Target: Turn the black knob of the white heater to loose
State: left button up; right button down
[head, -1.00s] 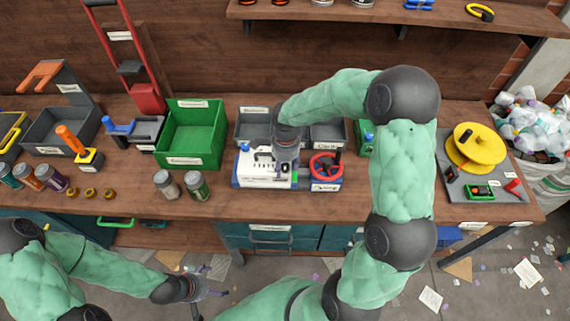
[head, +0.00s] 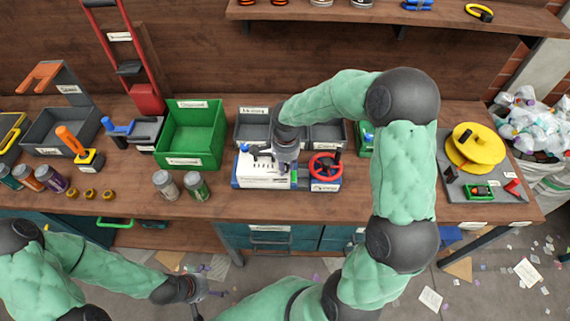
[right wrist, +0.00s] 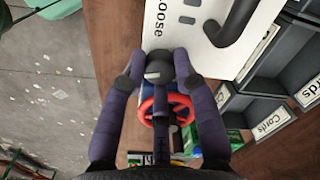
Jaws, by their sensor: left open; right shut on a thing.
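The white heater (head: 262,179) stands on a blue base near the front edge of the bench. In the right wrist view its white face (right wrist: 205,70) fills the top, with the word "loose" and a dark curved handle (right wrist: 238,22). My right gripper (head: 270,163) is over the heater. In the right wrist view the fingers of my right gripper (right wrist: 158,72) are closed on the black knob (right wrist: 157,65) at the heater's edge. The knob's pointer cannot be made out. My left gripper (head: 207,295) is open and empty, low in front of the bench.
A red valve wheel (head: 326,166) stands close to the right of the heater. Grey bins (head: 253,122) stand behind it. Two jars (head: 195,186) and a green crate (head: 190,160) are to the left. A yellow reel (head: 478,147) is at the far right.

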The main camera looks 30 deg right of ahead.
jog(key=n, duration=0.3)
jog(key=n+p, duration=0.1)
jog(key=n, duration=0.2)
jog(key=shift+n, duration=0.3)
jog(key=n+p, duration=0.1)
jog(key=n, duration=0.2)
jog(key=shift+n, duration=0.3)
jog(key=n+p, duration=0.1)
jog(key=n, duration=0.2)
jog(key=shift+n+p, duration=0.3)
jog(key=n+p, duration=0.1)
jog(key=n, duration=0.2)
jog(key=shift+n+g, duration=0.3)
jog(key=n+p, duration=0.2)
jog(key=n, duration=0.1)
jog(key=shift+n, duration=0.3)
jog(key=n+p, duration=0.2)
jog(key=n, duration=0.4)
jog(key=shift+d, duration=0.1)
jog(key=shift+n+p, duration=0.3)
